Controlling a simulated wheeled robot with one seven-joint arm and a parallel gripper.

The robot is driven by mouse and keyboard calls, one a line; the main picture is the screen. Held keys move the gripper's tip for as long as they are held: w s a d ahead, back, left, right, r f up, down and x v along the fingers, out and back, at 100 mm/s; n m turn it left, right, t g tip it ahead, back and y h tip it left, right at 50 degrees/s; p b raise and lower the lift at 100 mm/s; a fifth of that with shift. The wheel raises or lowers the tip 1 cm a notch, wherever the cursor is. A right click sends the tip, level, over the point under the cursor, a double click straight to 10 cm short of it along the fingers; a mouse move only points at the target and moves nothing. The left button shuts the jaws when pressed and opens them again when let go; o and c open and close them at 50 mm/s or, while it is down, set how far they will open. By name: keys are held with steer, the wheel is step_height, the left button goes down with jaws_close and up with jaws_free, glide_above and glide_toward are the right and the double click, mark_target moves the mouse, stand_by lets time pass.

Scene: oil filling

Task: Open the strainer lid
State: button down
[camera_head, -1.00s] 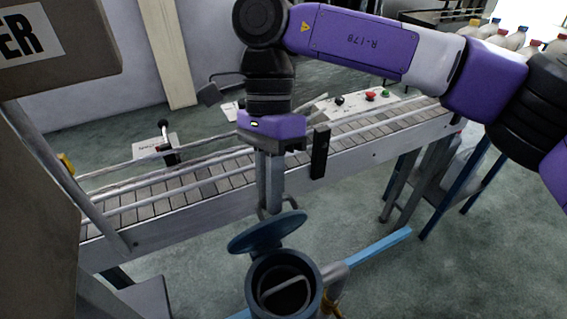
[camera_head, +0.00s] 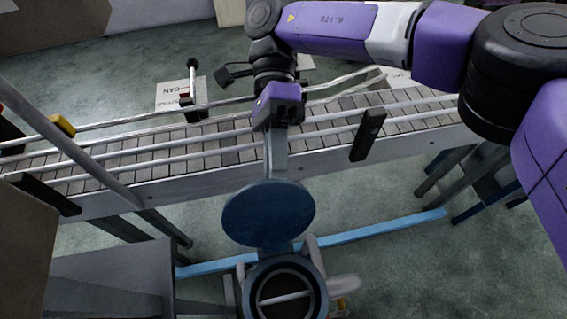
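The strainer (camera_head: 318,285) is a blue-grey round pot at the bottom centre, with its mouth uncovered and a light bar across the dark inside. Its round blue lid (camera_head: 268,213) stands tilted up at the far side of the mouth, its flat face turned toward the camera. My gripper (camera_head: 276,165) comes down from above behind the lid. Its fingertips and the lid's handle are hidden by the lid, so I cannot tell whether it holds the handle.
A slatted conveyor (camera_head: 225,145) with metal rails runs across behind the lid. A blue floor beam (camera_head: 380,228) lies right of the strainer. A grey stand (camera_head: 110,275) is at lower left. A sign and lever (camera_head: 193,85) stand beyond the conveyor.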

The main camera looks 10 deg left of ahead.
steer(key=shift+w+a+f, duration=0.1)
steer(key=shift+w+f, duration=0.2)
steer(key=shift+f, duration=0.2)
steer(key=shift+w+f, duration=0.1)
steer(key=c, duration=1.5)
jaws_free()
steer(key=shift+w+g, duration=0.1)
steer(key=shift+g, duration=0.2)
steer(key=shift+r, duration=0.3)
steer(key=shift+r+p, duration=4.3)
steer(key=shift+r, duration=5.55)
